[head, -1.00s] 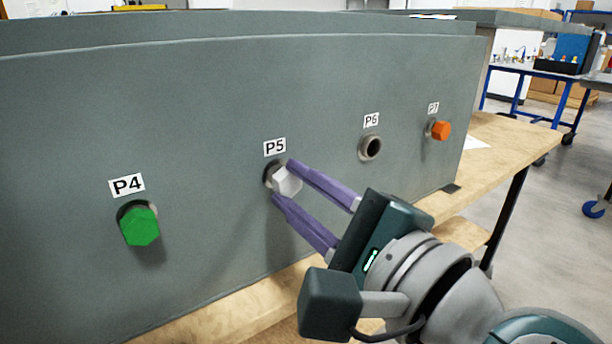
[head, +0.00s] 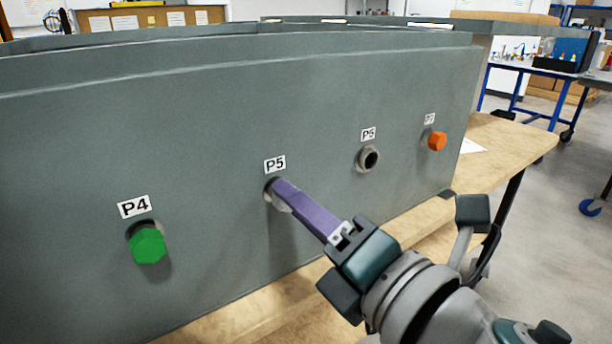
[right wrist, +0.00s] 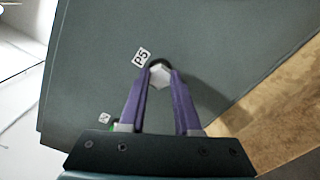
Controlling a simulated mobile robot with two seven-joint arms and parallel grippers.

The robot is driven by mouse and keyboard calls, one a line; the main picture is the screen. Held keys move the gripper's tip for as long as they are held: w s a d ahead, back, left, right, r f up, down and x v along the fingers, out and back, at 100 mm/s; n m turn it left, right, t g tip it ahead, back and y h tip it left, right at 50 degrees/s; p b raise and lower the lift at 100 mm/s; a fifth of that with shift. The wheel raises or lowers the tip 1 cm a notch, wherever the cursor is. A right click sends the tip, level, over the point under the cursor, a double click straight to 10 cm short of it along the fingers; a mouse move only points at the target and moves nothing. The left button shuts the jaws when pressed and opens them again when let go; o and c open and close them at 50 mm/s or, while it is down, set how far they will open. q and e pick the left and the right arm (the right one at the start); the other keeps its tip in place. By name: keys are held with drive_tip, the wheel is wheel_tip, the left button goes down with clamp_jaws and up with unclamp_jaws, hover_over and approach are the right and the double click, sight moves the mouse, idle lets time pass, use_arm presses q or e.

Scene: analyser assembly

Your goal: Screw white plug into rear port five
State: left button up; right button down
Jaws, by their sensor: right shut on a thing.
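The white plug (right wrist: 160,76) sits at the port labelled P5, and my right gripper (right wrist: 160,82) is shut on it in the right wrist view. In the head view the right gripper (head: 282,194) is seen edge-on, one purple finger covering most of the white plug (head: 285,207). The rim of port P5 (head: 269,186) shows just behind the fingertips. How deep the plug sits in the port cannot be told. The grey rear panel (head: 215,130) carries the ports. My left gripper is not in view.
A green plug (head: 148,246) sits in P4 and an orange plug (head: 437,141) in P7. Port P6 (head: 368,158) is an empty hole. The panel stands on a wooden bench (head: 505,150). The floor (head: 545,230) to the right is clear nearby.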

drive_tip(key=c, duration=0.7)
unclamp_jaws()
drive_tip(key=shift+c, duration=0.2)
drive_tip(key=n, duration=2.4)
drive_tip(key=shift+s+a+b, duration=0.1)
drive_tip(key=shift+a+b, duration=0.05)
drive_tip(key=shift+b, duration=0.2)
clamp_jaws()
